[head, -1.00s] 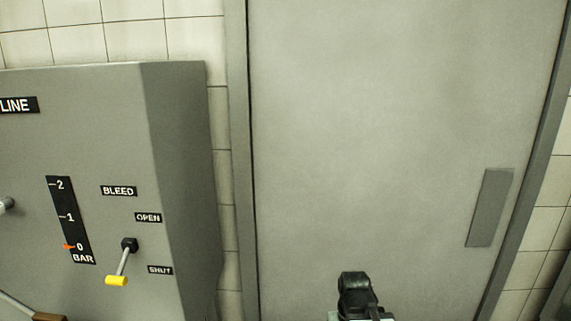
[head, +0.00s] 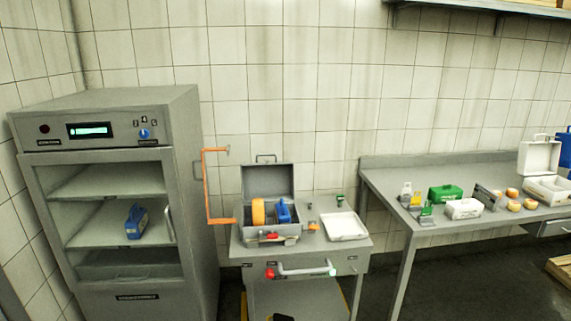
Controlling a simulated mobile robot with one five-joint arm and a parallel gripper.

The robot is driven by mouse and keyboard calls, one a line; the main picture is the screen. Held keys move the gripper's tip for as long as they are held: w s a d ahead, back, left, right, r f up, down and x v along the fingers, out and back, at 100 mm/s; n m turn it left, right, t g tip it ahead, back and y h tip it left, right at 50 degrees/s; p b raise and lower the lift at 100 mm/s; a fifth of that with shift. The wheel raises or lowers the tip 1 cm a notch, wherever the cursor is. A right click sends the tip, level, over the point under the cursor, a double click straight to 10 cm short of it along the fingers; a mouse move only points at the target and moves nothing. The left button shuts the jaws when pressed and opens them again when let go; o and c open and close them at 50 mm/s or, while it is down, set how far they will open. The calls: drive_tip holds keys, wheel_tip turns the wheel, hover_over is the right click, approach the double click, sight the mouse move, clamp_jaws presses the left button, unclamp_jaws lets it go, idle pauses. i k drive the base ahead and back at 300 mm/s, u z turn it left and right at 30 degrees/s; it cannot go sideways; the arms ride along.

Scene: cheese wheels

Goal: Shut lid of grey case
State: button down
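The grey case (head: 247,228) stands on a small grey cart at the centre of the head view. Its lid (head: 268,179) is open, standing upright at the back, with a handle on top. An orange round thing (head: 258,211) and a blue thing (head: 283,212) sit in the case. A red-ended tool lies at its front. Only a small dark tip of what looks like my arm shows at the bottom edge, well short of the case. My gripper's fingers are not visible.
The cart (head: 352,244) also holds a white tray (head: 344,226) right of the case. A grey cabinet with shelves (head: 160,110) stands left, and an orange crank (head: 207,188) is between. A long table (head: 385,180) with several boxes is at right.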

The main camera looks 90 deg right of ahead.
sight(270, 181)
drive_tip(key=z, duration=0.4)
drive_tip(key=k, duration=1)
drive_tip(key=z, duration=1.05)
drive_tip(key=i, duration=0.95)
drive_tip(key=z, duration=0.05)
